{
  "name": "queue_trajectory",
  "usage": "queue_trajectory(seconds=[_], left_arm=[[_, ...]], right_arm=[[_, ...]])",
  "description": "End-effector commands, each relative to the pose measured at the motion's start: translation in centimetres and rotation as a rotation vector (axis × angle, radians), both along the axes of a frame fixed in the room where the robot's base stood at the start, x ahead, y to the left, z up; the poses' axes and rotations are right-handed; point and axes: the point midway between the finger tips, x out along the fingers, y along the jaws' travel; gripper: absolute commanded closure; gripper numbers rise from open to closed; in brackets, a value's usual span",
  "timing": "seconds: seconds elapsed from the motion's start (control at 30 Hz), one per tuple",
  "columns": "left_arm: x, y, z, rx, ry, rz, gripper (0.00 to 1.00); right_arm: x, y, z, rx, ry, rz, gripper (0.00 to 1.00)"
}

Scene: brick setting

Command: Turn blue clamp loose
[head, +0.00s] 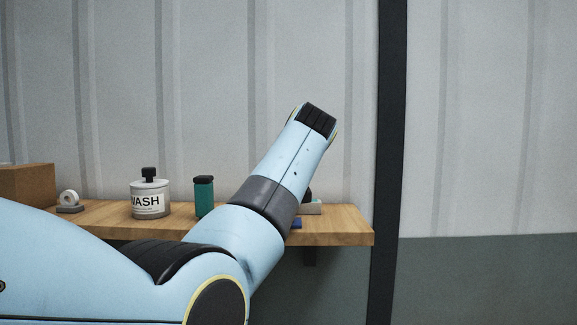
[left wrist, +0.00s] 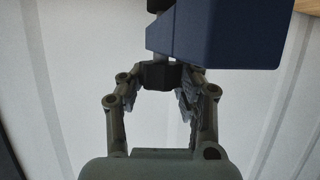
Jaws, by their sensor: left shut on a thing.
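The blue clamp (left wrist: 220,35) fills the upper right of the left wrist view as a large dark-blue body. A small dark block (left wrist: 160,75), seemingly the clamp's handle, sits below it. My left gripper (left wrist: 160,92) has its two fingers on either side of this block and is shut on it. In the head view only a small blue piece of the clamp (head: 297,224) shows at the shelf's front edge, behind my left arm. My left gripper is hidden there by the arm. My right gripper is in neither view.
A wooden shelf (head: 345,239) runs along the corrugated wall. On it stand a cardboard box (head: 28,184), a white tape roll (head: 69,198), a WASH jar (head: 150,199) and a teal bottle (head: 204,198). A dark post (head: 391,150) rises right of the shelf.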

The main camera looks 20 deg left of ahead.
Motion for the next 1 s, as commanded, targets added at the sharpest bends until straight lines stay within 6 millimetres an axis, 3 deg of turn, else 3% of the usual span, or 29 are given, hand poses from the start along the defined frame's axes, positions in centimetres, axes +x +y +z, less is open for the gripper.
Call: queue_trajectory(seconds=[0.03,0.07,0.27,0.63,1.0], left_arm=[[0.0,-0.1,-0.2,-0.005,0.004,-0.001,1.0],[0.0,-0.1,-0.2,-0.005,0.004,-0.001,0.67],[0.0,-0.1,-0.2,-0.003,0.003,-0.001,0.42],[0.0,0.0,0.9,-0.002,-0.001,0.0,0.42],[0.0,-0.1,7.9,-0.001,-0.001,-0.001,0.42]], right_arm=[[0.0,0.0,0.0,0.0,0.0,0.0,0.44],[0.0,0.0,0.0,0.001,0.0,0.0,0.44],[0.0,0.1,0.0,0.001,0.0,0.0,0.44],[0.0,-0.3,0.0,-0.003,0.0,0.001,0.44],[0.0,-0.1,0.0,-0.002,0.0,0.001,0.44]])
